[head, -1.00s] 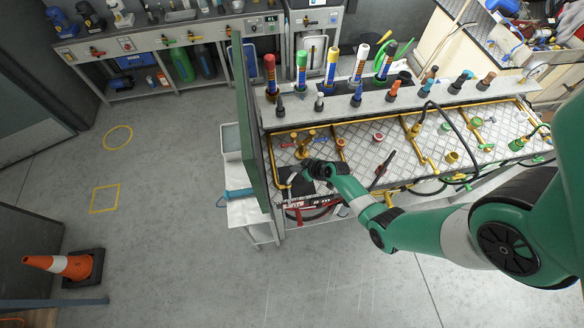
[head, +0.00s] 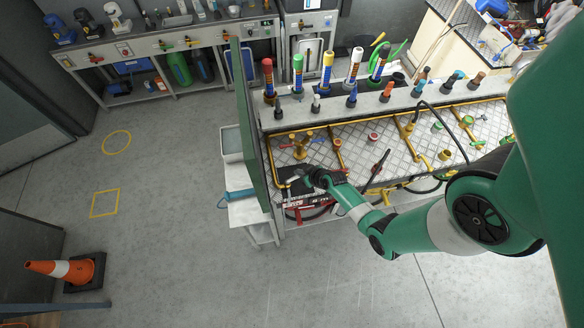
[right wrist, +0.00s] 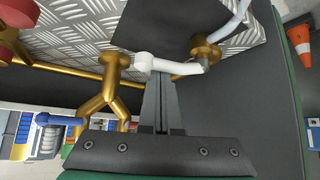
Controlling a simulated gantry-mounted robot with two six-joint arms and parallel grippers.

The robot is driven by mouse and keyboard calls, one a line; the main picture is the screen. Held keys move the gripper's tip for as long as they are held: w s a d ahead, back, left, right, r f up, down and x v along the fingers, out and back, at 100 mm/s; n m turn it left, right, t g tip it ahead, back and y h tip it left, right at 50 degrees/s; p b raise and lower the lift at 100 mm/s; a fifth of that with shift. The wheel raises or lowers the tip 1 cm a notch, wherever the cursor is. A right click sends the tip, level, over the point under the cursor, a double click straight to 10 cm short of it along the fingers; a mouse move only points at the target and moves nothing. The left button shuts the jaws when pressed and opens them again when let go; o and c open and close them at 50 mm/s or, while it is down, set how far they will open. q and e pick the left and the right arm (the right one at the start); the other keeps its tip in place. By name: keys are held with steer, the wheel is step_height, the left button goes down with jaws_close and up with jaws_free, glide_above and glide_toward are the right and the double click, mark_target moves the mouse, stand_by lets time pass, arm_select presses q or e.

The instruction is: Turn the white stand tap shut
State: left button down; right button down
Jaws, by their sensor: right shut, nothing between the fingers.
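My right gripper (head: 303,175) is at the near left corner of the bench. In the right wrist view its fingers (right wrist: 161,80) are together and empty. A white tap lever (right wrist: 172,66) lies across just beyond the fingertips, very close to them; whether they touch I cannot tell. The lever's right end meets a brass fitting (right wrist: 205,48), from which a white tube rises. In the head view a small white part (head: 294,179) shows beside the gripper, over a dark mat. My left gripper is out of view.
A brass branched stand (head: 301,148) with coloured handles stands just behind the gripper; it fills the left of the right wrist view (right wrist: 112,78). A green panel (head: 252,125) borders the bench's left side. Coloured upright cylinders (head: 327,72) line the back.

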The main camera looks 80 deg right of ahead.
steer(key=shift+s+a+f, duration=0.1)
steer(key=shift+s+a, duration=0.15)
steer(key=shift+a, duration=0.15)
steer(key=shift+s+a, duration=0.1)
stand_by(0.5)
